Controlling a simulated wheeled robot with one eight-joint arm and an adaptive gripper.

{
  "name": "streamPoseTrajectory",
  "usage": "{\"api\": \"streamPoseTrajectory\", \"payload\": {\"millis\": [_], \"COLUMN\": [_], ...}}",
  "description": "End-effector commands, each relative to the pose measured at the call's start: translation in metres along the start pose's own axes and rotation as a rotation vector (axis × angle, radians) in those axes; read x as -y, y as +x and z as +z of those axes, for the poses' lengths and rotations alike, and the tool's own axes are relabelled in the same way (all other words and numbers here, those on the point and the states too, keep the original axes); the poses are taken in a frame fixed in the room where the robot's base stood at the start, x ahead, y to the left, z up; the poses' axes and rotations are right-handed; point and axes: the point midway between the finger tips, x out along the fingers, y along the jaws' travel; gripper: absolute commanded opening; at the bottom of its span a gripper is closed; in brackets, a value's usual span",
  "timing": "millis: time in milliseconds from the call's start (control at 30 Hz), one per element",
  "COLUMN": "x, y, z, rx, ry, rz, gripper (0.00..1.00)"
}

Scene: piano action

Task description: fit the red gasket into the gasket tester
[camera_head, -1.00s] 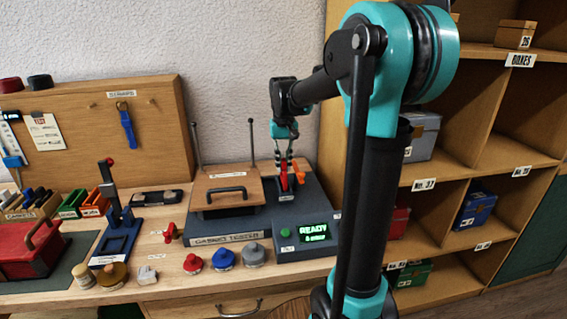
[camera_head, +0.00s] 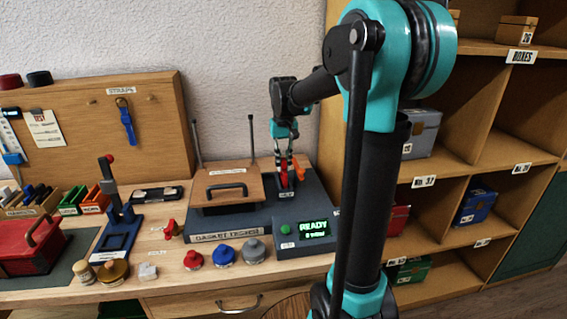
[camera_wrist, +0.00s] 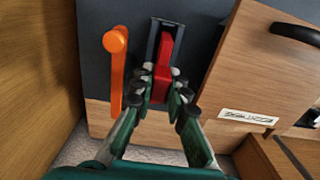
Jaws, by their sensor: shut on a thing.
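The gasket tester (camera_head: 262,222) is a dark grey bench unit with a wooden lid (camera_head: 215,198), which looks closed. At its right end a narrow dark slotted holder (camera_wrist: 153,45) stands beside an orange lever (camera_wrist: 116,65). My gripper (camera_wrist: 160,85) is shut on the red gasket (camera_wrist: 162,62). The gasket lies along the holder's slot in the wrist view, and I cannot tell how deep it sits. In the head view the red gasket (camera_head: 284,172) shows below my gripper (camera_head: 284,155), close to the orange lever (camera_head: 299,172).
The small display (camera_head: 313,229) on the tester reads READY. Red, blue and grey knobbed pieces (camera_head: 223,257) stand along the front. A blue stand (camera_head: 120,235) and a red toolbox (camera_head: 30,250) are at left. Wooden shelves (camera_head: 480,165) rise at right.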

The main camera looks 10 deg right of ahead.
Motion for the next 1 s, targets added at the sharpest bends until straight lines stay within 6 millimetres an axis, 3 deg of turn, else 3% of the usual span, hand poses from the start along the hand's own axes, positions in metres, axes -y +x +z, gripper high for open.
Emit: {"api": "streamPoseTrajectory", "payload": {"millis": [1000], "x": [0.000], "y": [0.013], "z": [0.000], "rx": [0.000], "ry": [0.000], "rz": [0.000], "gripper": [0.00]}}
